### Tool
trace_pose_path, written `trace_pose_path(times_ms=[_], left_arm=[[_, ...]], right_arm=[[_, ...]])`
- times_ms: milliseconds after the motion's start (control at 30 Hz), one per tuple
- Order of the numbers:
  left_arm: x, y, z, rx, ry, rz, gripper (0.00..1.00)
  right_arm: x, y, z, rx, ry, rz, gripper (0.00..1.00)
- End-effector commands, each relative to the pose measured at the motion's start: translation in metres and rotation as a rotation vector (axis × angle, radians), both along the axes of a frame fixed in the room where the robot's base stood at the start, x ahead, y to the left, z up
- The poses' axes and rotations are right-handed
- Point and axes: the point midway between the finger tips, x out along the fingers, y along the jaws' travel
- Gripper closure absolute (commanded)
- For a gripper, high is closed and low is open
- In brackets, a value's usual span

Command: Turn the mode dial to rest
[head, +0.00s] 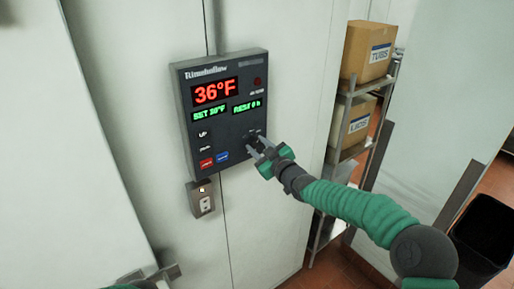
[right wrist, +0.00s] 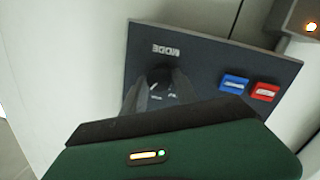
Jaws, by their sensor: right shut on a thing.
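The dark control panel (head: 222,112) is mounted on the pale wall in the head view. The black mode dial (head: 251,139) is at its lower right. My right gripper (head: 257,152) reaches it from the right and is shut on it. In the right wrist view the panel is upside down, with the dial (right wrist: 160,74) between my fingers under the MODE label (right wrist: 166,49). Fingers hide much of the dial, so its pointer setting is unclear. My left gripper (head: 168,274) shows only partly at the bottom edge; its jaws are unclear.
Red (head: 206,163) and blue (head: 222,156) buttons sit lower left. A switch box (head: 201,198) is below. A rack with boxes (head: 368,52) stands at right.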

Motion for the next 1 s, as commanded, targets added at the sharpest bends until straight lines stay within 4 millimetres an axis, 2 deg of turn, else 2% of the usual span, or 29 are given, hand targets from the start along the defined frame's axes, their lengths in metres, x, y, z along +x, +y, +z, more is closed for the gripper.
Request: trace_pose_path(times_ms=[33,400,967,1000], left_arm=[[0.0,0.0,0.0011,0.0,0.0,0.0,1.0],[0.0001,0.0,0.0068,0.0,0.0,0.0,1.0],[0.0,0.0,0.0074,0.0,0.0,0.0,1.0],[0.0,0.0,0.0074,0.0,0.0,0.0,1.0]], right_arm=[[-0.0006,-0.0015,-0.0097,0.019,0.038,-0.001,1.0],[-0.0011,-0.0004,-0.0101,0.164,0.145,0.0,1.0],[-0.0012,0.0001,-0.0111,0.19,0.166,0.0,1.0],[-0.0012,0.0001,-0.0112,0.19,0.166,0.0,0.61]])
